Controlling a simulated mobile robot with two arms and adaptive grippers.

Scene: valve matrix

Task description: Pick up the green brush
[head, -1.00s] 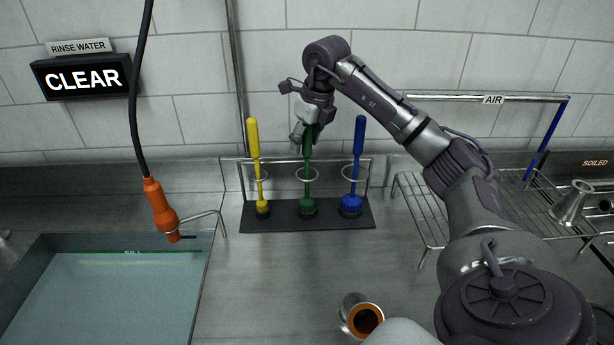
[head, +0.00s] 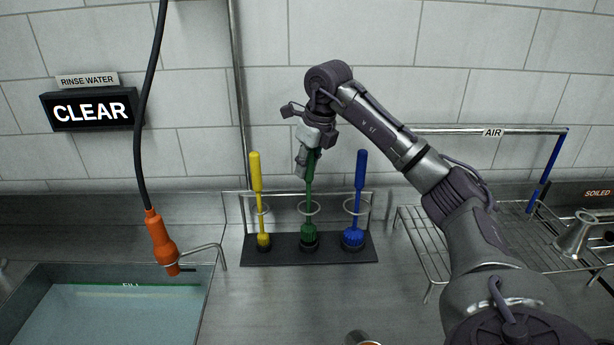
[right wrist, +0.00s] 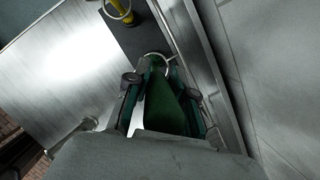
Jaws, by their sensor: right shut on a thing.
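The green brush (head: 309,205) stands upright in the middle ring of the rack (head: 280,252), its bristles down at the dark base. My right gripper (head: 308,165) is at the top of its handle, shut on it. In the right wrist view the green handle (right wrist: 165,105) lies between the two fingers (right wrist: 168,100), with the ring just beyond. The top of the handle is hidden by the gripper in the head view. My left gripper is not in view.
A yellow brush (head: 256,190) stands left of the green one and a blue brush (head: 359,190) right of it. An orange sprayer (head: 161,243) hangs at left above a water basin (head: 100,315). A wire drying rack (head: 480,235) is at right.

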